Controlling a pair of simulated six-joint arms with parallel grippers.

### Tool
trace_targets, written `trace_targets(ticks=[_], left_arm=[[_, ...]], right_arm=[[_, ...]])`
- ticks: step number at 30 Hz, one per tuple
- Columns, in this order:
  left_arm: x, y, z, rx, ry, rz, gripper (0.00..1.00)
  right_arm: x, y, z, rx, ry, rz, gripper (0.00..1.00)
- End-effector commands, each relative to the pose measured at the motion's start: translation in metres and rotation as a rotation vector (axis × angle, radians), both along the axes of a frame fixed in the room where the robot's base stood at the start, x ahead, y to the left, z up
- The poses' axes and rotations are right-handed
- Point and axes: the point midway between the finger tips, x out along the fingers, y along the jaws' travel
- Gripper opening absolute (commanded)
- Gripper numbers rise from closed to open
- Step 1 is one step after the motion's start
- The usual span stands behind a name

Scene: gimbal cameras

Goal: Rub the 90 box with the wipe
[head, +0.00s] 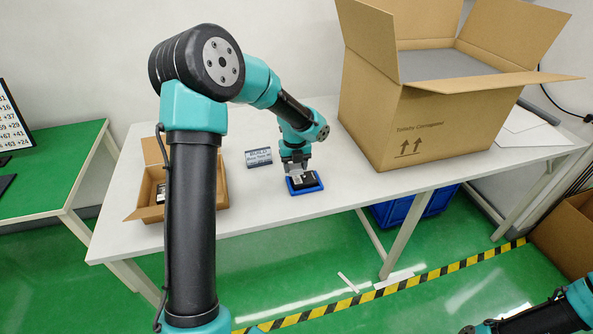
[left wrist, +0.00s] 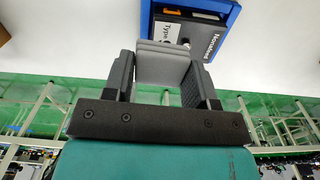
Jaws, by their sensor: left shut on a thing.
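My left gripper (head: 294,167) points down over a blue tray (head: 305,187) on the white table. It is shut on a light grey folded wipe (left wrist: 162,65), which shows between the two dark fingers in the left wrist view. A black box (head: 303,180) with a white label lies in the tray. Whether the wipe touches the box I cannot tell, and no "90" is readable. The right arm shows only in part at the lower right corner.
A small grey labelled block (head: 258,157) lies left of the tray. An open small carton (head: 152,190) stands farther left, partly behind my left arm. A large open carton (head: 430,125) stands at the right. The tabletop between block and tray is clear.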

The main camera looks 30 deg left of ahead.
Motion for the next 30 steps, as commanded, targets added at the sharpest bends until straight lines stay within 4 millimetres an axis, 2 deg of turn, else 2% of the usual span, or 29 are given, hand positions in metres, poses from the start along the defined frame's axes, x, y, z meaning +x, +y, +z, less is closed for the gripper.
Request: trace_targets(ticks=[15, 30], left_arm=[[-0.002, 0.003, 0.045, 0.001, -0.003, 0.006, 0.3], [-0.002, 0.004, 0.048, 0.001, -0.002, 0.007, 0.3]], right_arm=[[0.0, 0.0, 0.0, 0.0, 0.0, 0.0, 0.0], [0.0, 0.0, 0.0, 0.0, 0.0, 0.0, 0.0]])
